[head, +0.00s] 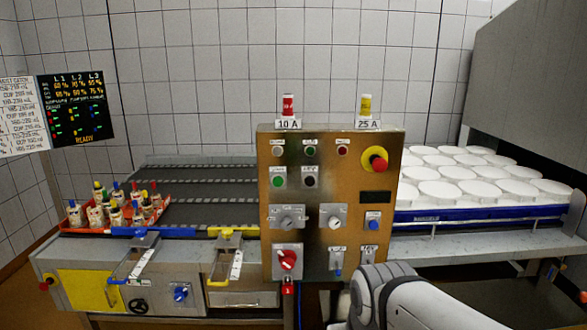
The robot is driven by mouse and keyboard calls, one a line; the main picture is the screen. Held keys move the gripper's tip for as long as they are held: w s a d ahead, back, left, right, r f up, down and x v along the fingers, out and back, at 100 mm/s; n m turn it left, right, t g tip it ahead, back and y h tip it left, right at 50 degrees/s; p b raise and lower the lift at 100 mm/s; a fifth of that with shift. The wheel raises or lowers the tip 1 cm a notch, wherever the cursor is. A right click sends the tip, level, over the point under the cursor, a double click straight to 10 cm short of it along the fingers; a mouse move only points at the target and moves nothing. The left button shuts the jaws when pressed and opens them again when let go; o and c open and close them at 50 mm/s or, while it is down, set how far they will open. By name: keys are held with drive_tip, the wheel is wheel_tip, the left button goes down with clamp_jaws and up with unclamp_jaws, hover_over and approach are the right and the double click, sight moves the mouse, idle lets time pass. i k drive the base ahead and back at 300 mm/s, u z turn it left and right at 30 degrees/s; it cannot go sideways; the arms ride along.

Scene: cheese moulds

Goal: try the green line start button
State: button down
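A brass-coloured control panel (322,245) stands upright in the middle of the head view. A bright green round button (278,181) sits on a small grey plate at its upper left. A darker green round light or button (310,151) is higher, to the right. The labels are too small to read, so I cannot tell which is the line start. My arm shows at the bottom, right of centre, in front of the panel's lower right edge. My gripper is not visible, and nothing covers the bright green button.
The panel also carries a red mushroom button (377,163), a black button (310,181), dials, a red rotary switch (288,260) and a blue button (374,222). White moulds (440,191) stand at right. An orange tray (72,228) of bottles is at left. A status board (76,109) reads READY.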

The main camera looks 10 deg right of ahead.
sight(278, 181)
drive_tip(key=z, duration=0.15)
drive_tip(key=i, duration=0.4)
drive_tip(key=z, duration=0.4)
drive_tip(key=k, duration=0.95)
drive_tip(key=z, duration=0.15)
drive_tip(key=i, duration=0.95)
drive_tip(key=u, duration=0.05)
